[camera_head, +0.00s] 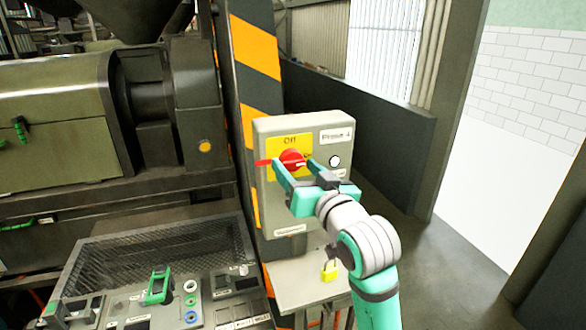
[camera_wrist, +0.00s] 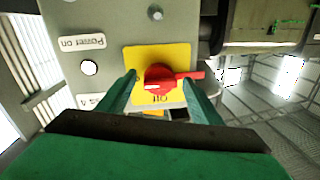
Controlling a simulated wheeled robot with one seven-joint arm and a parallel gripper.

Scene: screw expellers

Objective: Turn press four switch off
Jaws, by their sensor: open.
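The grey switch box (camera_head: 262,132) labelled "Press 4" is mounted by a striped post. Its yellow plate (camera_head: 276,144) carries a red rotary switch (camera_head: 291,156). The red handle lies level, pointing left in the head view, while "Off" is printed above the knob. The wrist view shows the switch (camera_wrist: 160,78) upside down, with its handle pointing right. My gripper (camera_head: 293,167) is open, its two fingers on either side of the knob at the lower part of the plate. One finger is close to the handle; I cannot tell whether they touch.
A control desk (camera_head: 160,290) with mesh and a green handle stands lower left. Press machinery (camera_head: 60,110) fills the left. Open floor (camera_head: 440,270) lies to the right.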

